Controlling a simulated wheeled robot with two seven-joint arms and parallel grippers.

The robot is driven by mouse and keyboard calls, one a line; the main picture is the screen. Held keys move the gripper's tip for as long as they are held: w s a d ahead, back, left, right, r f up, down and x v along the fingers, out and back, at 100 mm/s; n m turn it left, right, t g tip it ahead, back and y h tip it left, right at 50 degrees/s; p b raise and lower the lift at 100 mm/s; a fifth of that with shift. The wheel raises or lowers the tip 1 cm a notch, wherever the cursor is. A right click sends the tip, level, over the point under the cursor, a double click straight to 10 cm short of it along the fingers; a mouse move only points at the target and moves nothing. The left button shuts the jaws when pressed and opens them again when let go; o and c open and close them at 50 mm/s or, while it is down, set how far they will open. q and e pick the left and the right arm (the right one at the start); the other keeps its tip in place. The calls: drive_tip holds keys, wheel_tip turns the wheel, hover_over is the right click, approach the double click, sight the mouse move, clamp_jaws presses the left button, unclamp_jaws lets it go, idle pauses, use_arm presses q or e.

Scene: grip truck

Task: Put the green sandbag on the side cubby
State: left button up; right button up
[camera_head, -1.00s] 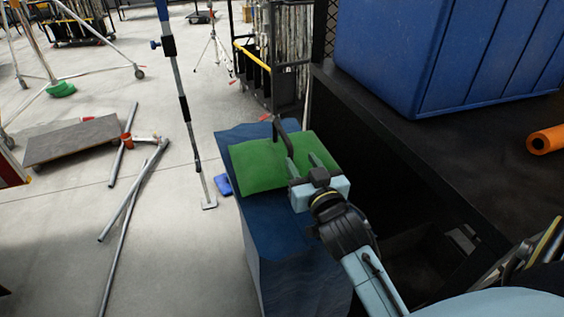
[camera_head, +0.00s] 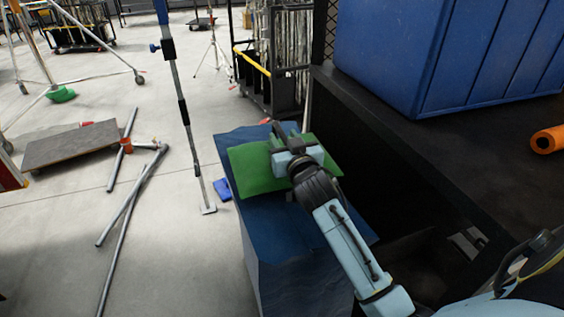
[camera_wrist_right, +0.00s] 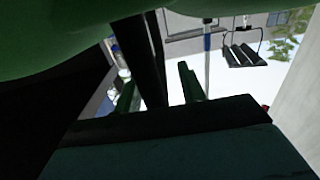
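The green sandbag (camera_head: 258,172) lies flat on a blue-draped box (camera_head: 262,225), with a dark handle (camera_head: 279,130) standing up from it. My right gripper (camera_head: 285,142) is over the bag at the handle. In the right wrist view, the two fingers of the gripper (camera_wrist_right: 158,92) are apart, with the dark handle (camera_wrist_right: 148,55) between them and a gap beside it. The green bag (camera_wrist_right: 60,30) fills the top left there. The side cubby (camera_head: 400,205) looks to be the dark recess right of the box; its inside is mostly too dark to see. My left gripper is not in view.
A dark truck deck (camera_head: 465,140) above the recess carries a blue crate (camera_head: 450,60) and an orange roll (camera_head: 549,139). A pole stand (camera_head: 186,120) stands left of the box. Metal pipes (camera_head: 128,205) and a grey board (camera_head: 72,146) lie on the floor.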

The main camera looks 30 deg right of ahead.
drive_tip(key=shift+c, duration=0.3)
clamp_jaws()
idle(1.0)
drive_tip(key=shift+r, duration=0.35)
